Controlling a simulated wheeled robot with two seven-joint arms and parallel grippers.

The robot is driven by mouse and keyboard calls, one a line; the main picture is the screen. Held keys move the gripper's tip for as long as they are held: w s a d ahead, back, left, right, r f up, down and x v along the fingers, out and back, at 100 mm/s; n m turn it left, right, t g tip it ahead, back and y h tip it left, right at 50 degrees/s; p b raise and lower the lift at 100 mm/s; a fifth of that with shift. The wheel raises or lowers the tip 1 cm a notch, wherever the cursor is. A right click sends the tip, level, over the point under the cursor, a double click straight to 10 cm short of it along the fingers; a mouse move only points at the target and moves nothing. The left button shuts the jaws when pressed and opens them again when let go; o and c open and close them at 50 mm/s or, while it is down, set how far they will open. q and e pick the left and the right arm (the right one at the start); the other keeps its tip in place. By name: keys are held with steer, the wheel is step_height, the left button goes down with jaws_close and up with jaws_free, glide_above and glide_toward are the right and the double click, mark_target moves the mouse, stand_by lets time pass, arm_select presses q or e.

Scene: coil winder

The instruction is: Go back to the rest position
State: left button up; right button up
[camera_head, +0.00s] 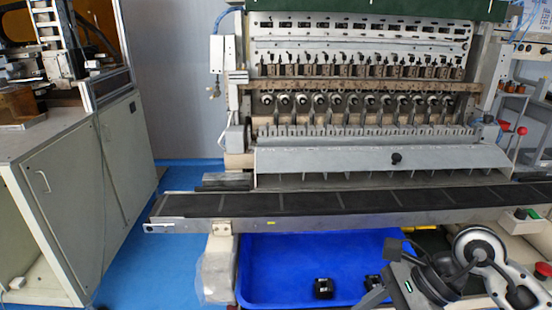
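My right arm (485,250) comes in at the lower right, in front of the coil winder. Its gripper (378,272) points left over the right part of the blue bin (275,262). The fingers look spread apart, with nothing seen held between them. One small black part (323,288) lies in the bin, left of the gripper. Another black part (373,282) lies in the bin close by the gripper, partly hidden; I cannot tell whether they touch. My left gripper is not in view.
The winder (360,105) stands behind a dark conveyor belt (330,203) that runs across above the bin. Red-knobbed levers (520,131) and a button box (520,220) are at the right. A grey cabinet (75,190) stands at the left. The blue floor (175,260) between is clear.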

steer(key=w+a+r+m+t+y, duration=0.2)
steer(key=a+r+m+t+y, duration=0.6)
steer(key=m+y, duration=0.65)
steer(key=w+d+f+m+t+h, duration=0.1)
steer(key=d+f+m+t+h, duration=0.25)
steer(key=m, duration=0.55)
steer(key=d+f+m+t+h, duration=0.1)
steer(key=f+m+t+h, duration=0.2)
steer(key=f+m+h, duration=0.5)
steer(key=w+d+f+m+t+h, duration=0.1)
steer(key=d+m+t+h, duration=0.3)
steer(key=m, duration=0.7)
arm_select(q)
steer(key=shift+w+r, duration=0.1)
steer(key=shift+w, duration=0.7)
arm_select(e)
steer(key=s+f+m+g+h, duration=0.3)
steer(key=s+f+m+g, duration=0.5)
steer(key=f, duration=0.5)
steer(key=shift+s+a+f+m+h, duration=0.2)
steer(key=shift+s+a+m+h, duration=0.1)
steer(key=shift+s+a+m, duration=0.2)
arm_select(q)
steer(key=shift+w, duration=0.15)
arm_select(e)
steer(key=shift+d, duration=0.1)
